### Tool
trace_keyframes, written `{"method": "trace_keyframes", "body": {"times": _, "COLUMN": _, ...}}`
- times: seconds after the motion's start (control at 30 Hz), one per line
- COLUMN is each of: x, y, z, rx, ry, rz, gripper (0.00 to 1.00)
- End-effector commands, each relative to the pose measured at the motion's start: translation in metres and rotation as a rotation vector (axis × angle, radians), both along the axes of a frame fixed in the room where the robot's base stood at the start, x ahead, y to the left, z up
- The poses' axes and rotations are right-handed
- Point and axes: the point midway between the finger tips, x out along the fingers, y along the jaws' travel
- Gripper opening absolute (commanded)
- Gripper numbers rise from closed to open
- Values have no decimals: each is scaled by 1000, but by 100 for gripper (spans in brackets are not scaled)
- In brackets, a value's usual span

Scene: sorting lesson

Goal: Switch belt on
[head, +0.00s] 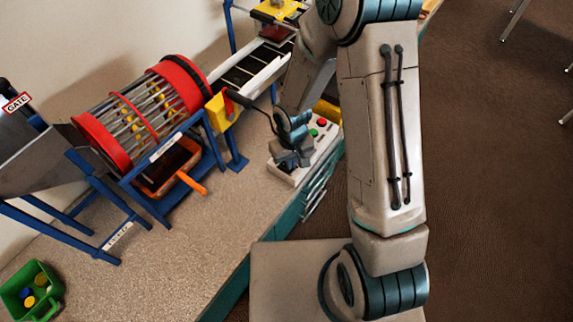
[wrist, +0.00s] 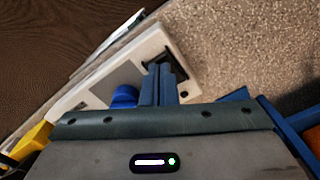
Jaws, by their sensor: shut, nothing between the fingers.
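The conveyor belt (head: 245,72), dark with pale side rails, slopes up behind my arm in the head view. The white control box (head: 325,148) sits at the table's right edge, with a red button (head: 321,122) and a green button (head: 313,132) at its far end. My gripper (head: 300,160) is shut and empty over the near part of the box. In the wrist view my gripper (wrist: 160,68) points at a black switch-like part (wrist: 158,58) on the box; I cannot tell if they touch. A blue knob (wrist: 124,96) is beside the fingers.
A red-ringed drum (head: 140,115) on a blue frame stands left of the box, with an orange-handled tray (head: 165,170) under it. A green bin (head: 30,290) with discs is at lower left. The front tabletop is clear.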

Motion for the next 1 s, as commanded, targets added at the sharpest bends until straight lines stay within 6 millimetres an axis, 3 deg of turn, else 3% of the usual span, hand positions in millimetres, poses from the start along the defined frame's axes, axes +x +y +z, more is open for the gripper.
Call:
{"method": "trace_keyframes", "body": {"times": 0.47, "x": 0, "y": 0, "z": -4, "rx": 0, "ry": 0, "rz": 0, "gripper": 0}}
{"method": "trace_keyframes", "body": {"times": 1.0, "x": 0, "y": 0, "z": 36, "rx": 0, "ry": 0, "rz": 0, "gripper": 0}}
